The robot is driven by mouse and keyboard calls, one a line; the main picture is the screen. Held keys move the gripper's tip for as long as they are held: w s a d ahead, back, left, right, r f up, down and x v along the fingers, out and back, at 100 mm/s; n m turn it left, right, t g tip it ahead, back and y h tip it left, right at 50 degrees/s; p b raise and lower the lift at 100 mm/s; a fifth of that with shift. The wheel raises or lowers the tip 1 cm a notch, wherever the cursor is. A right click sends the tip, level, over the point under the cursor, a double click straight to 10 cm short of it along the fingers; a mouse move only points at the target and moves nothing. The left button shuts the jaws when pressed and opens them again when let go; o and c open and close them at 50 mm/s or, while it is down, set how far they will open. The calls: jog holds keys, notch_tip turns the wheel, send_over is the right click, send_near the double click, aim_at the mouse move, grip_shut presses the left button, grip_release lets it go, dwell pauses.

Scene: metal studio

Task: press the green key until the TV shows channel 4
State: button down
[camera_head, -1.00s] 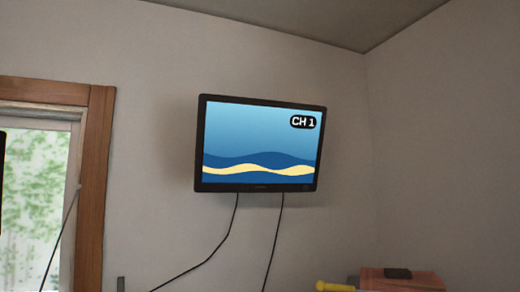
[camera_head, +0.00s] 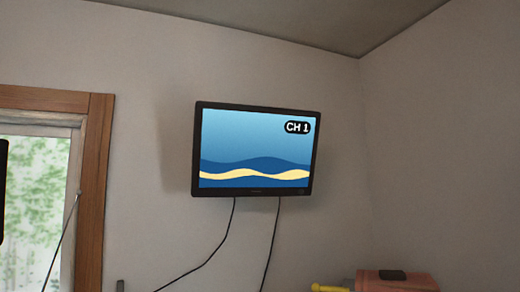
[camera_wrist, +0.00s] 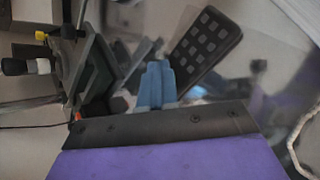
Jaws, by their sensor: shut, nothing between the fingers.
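The TV (camera_head: 255,150) hangs on the wall in the head view, and its screen reads CH 1 over blue and yellow waves. In the wrist view a dark remote (camera_wrist: 204,45) with rows of grey keys lies tilted beyond my gripper, up and to the right. No key looks green, and its lower end is near or partly behind my fingers. My gripper (camera_wrist: 157,82) shows as blue fingers shut together with nothing between them. I cannot tell whether the fingertips touch the remote. My gripper is not seen in the head view.
In the head view a pinkish box (camera_head: 370,282) with a small dark item (camera_head: 392,274) on top stands at the lower right, beside a yellow object (camera_head: 328,288). In the wrist view dark equipment (camera_wrist: 92,70) stands left of my fingers.

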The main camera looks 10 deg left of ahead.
jog(key=shift+s+d+f, duration=0.15)
jog(key=shift+d+f, duration=0.3)
jog(key=shift+f, duration=0.3)
jog(key=shift+w+a+r+p, duration=0.15)
jog(key=shift+w+a+p, duration=0.05)
jog(key=shift+w+p, duration=0.15)
jog(key=shift+w+a, duration=0.5)
jog(key=shift+w, duration=0.15)
jog(key=shift+s+d+r+p, duration=0.15)
jog(key=shift+r+p, duration=0.1)
jog(key=shift+r, duration=0.15)
jog(key=shift+s+d+r+p, duration=0.1)
jog(key=shift+r+p, duration=0.1)
jog(key=shift+r, duration=0.15)
jog(key=r+p, duration=0.1)
jog(key=r, duration=0.1)
jog(key=a+r+p, duration=0.1)
jog(key=r+p, duration=0.1)
jog(key=r, duration=0.1)
jog(key=shift+w, duration=0.1)
jog(key=shift+d+r, duration=0.25)
jog(key=shift+r, duration=0.1)
jog(key=shift+a+f, duration=0.1)
jog(key=shift+a, duration=0.2)
